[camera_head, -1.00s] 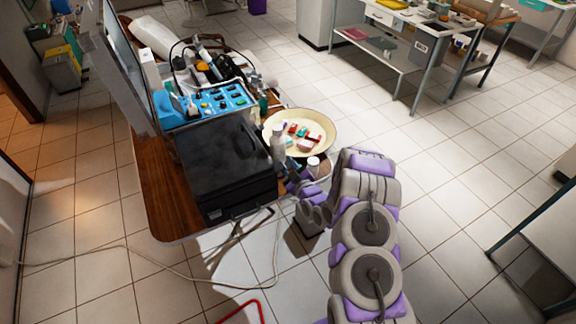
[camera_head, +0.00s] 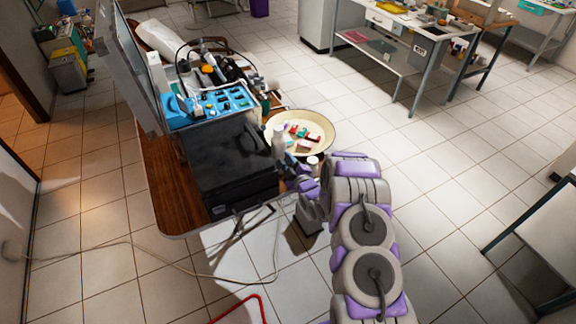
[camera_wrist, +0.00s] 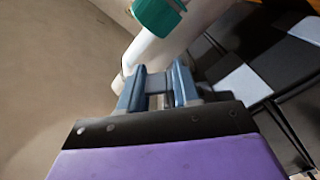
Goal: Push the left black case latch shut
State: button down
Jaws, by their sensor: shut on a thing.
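The black case (camera_head: 232,165) lies closed on the wooden table, its front side toward me. Its latches are too small and dark to make out in the head view. In the wrist view my gripper's fingers (camera_wrist: 158,82) stand a little apart around something grey that I cannot identify. The case's dark surfaces (camera_wrist: 283,68) with pale patches show to the right of the fingers. A white bottle with a teal cap (camera_wrist: 158,14) shows above them.
A cream basin (camera_head: 327,144) with small coloured items stands right of the case. A blue control unit (camera_head: 222,101) and cluttered tools stand behind it. A second small white-capped bottle (camera_head: 312,163) is near my gripper. A cable runs across the floor at the left.

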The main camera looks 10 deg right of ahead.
aim_at(280, 164)
jog(key=r+n, duration=0.2)
jog(key=n, duration=0.1)
jog(key=shift+a+r+n, duration=0.15)
jog(key=shift+a+n, duration=0.15)
jog(key=shift+a, duration=0.1)
jog(key=shift+s+a+r+n+b, duration=0.2)
jog(key=shift+a+n+b, duration=0.25)
jog(key=shift+n, duration=0.6)
jog(key=shift+s+a+r+n+b, duration=0.1)
jog(key=shift+a+r+n+b, duration=0.3)
jog(key=shift+n, duration=0.65)
jog(key=shift+a, duration=0.1)
jog(key=c, duration=1)
grip_release()
jog(key=shift+o, duration=0.2)
jog(key=shift+s+f, duration=0.15)
jog(key=shift+f, duration=0.15)
